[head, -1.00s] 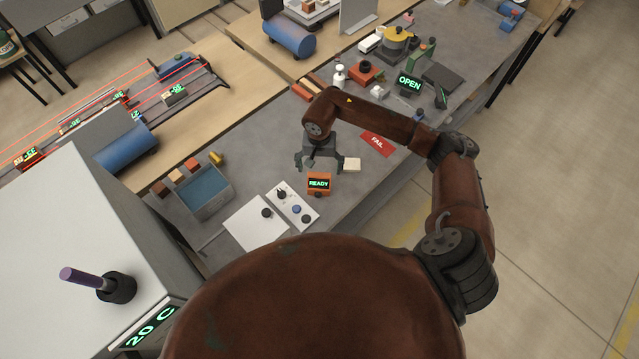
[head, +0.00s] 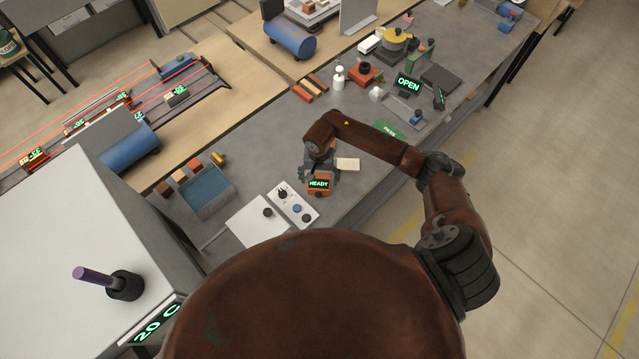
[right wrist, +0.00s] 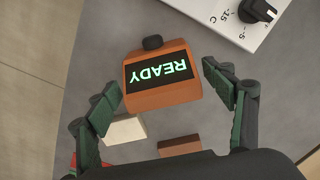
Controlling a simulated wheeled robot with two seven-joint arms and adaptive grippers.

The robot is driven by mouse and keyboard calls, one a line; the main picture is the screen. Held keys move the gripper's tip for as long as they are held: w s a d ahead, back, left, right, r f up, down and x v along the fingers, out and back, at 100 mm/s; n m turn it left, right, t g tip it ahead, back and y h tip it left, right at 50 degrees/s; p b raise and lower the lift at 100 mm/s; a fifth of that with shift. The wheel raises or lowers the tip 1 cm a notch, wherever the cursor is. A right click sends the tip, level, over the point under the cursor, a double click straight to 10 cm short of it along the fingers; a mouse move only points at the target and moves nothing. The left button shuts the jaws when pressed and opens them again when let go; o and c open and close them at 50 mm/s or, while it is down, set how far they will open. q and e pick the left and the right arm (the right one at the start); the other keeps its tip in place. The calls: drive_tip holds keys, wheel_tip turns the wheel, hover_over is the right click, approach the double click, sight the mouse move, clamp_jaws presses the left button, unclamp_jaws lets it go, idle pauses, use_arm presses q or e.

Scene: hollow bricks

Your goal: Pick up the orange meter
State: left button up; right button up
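The orange meter (head: 319,192) stands near the front of the grey bench, its dark display reading READY in green. In the right wrist view the meter (right wrist: 165,92) sits between the fingers, its text upside down and a black knob at its far edge. My right gripper (head: 319,173) is at the meter in the head view. In the right wrist view the right gripper (right wrist: 161,85) is open, one finger each side, with visible gaps to the meter. My left gripper is not in view.
A white panel with knobs (head: 292,204) lies just left of the meter. A cream block (head: 348,164) lies just right of the gripper. A brown brick (right wrist: 180,146) shows in the wrist view. A blue-lined tray (head: 208,191) stands further left. A green card (head: 387,129) lies behind my arm.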

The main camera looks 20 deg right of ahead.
drive_tip(key=c, duration=1.1)
drive_tip(key=shift+r, duration=0.15)
